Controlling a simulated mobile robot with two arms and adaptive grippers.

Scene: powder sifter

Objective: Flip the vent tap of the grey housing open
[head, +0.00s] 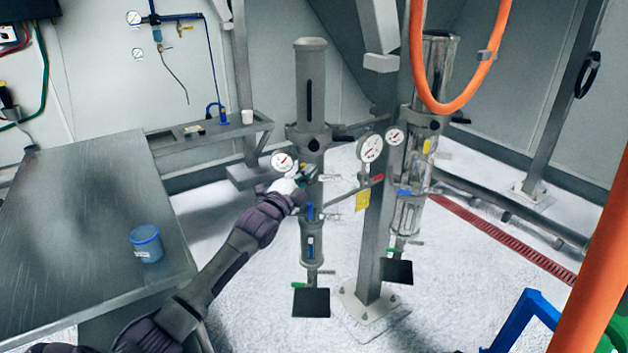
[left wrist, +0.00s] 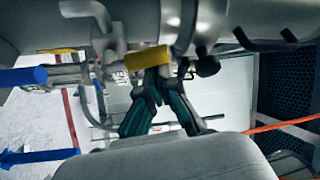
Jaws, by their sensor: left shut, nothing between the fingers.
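The grey housing (head: 311,90) is a tall upright cylinder in the middle of the head view. In the left wrist view its grey body (left wrist: 120,18) runs across the top. A yellow tap handle (left wrist: 148,58) lies crosswise there, against the body; I take it for the vent tap. My left gripper (head: 307,172) reaches the housing's side at mid height, hiding part of it. In the wrist view its dark green fingers (left wrist: 157,76) are shut and empty, tips right at the yellow handle. I cannot tell whether they touch it. My right gripper is not in view.
A pressure gauge (head: 283,161) sits close to my left gripper. A second, shinier housing (head: 436,80) stands to the right behind a steel post (head: 374,240). Blue handles (left wrist: 22,77) show in the wrist view. A metal table (head: 90,230) with a blue jar (head: 146,243) is at left.

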